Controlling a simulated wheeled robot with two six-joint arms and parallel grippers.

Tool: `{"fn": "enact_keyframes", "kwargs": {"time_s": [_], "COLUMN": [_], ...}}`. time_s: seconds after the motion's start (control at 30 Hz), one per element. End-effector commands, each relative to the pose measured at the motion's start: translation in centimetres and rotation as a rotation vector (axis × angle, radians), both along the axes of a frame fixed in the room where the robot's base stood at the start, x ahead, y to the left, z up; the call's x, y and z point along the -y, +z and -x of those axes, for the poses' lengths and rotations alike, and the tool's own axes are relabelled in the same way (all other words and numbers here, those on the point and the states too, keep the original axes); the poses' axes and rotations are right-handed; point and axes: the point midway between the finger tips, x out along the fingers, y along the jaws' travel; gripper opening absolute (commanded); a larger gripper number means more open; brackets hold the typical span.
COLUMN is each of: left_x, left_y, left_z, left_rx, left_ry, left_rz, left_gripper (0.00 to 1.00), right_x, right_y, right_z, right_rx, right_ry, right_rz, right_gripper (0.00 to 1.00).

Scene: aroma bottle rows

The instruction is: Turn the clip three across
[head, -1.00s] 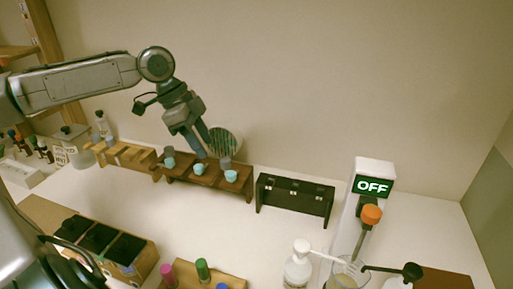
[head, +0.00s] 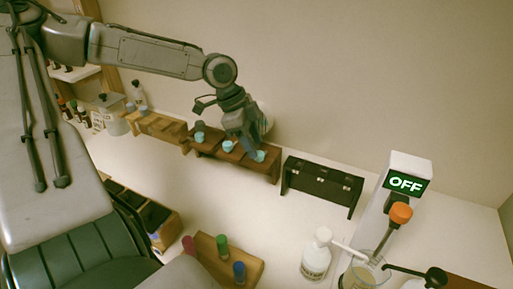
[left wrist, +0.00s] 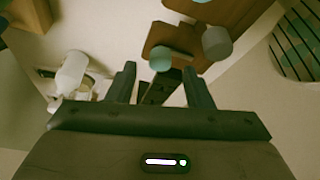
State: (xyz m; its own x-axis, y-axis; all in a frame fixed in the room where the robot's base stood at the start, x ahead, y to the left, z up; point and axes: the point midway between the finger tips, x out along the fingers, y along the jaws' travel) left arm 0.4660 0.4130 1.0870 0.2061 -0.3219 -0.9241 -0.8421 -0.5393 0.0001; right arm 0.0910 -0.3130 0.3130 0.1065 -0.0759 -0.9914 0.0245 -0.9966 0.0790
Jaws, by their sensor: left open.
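A brown wooden rack (head: 205,144) stands along the back wall, carrying three pale cyan clip-like pieces in a row: left (head: 199,138), middle (head: 227,146) and right (head: 260,156). My left gripper (head: 251,152) is open and pointed down at the right one, the third across from the left. In the left wrist view, the open fingers (left wrist: 161,84) show below a cyan piece (left wrist: 162,60), which lies around their tips; I cannot tell whether they touch it. A grey-blue rounded top (left wrist: 216,43) is just right of it. My right gripper is not in view.
A black rack (head: 320,182) stands close to the right of the brown rack. A lighter wooden rack (head: 158,125) stands to its left. A white pump bottle (head: 316,256), a beaker (head: 364,272) and a device reading OFF (head: 404,184) are at right.

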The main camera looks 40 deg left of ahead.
Motion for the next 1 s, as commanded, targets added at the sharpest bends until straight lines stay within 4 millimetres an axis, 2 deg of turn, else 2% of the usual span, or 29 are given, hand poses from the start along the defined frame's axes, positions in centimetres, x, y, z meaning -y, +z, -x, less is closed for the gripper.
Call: {"fn": "enact_keyframes", "kwargs": {"time_s": [0.23,0.63,0.67,0.87,0.9,1.0], "left_x": [0.6,0.8,0.8,0.8,0.8,0.8], "left_y": [-1.9,-2.3,-2.3,-2.3,-2.3,-2.3], "left_z": [-0.4,-0.5,-0.5,-0.5,-0.5,-0.5], "left_rx": [-0.002,0.001,0.001,0.001,0.001,0.001], "left_ry": [0.000,0.000,0.000,0.000,0.000,0.001], "left_rz": [-0.001,0.001,0.001,0.001,0.001,0.001], "left_gripper": [0.46,0.46,0.44,0.05,0.02,0.02], "right_x": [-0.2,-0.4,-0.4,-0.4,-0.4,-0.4], "right_y": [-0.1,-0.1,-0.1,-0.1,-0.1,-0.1], "right_z": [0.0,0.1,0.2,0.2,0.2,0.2], "right_rx": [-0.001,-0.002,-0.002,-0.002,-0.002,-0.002], "right_ry": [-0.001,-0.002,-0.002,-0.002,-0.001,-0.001], "right_rz": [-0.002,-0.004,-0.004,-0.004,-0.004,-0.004], "right_gripper": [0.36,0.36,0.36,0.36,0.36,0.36]}}
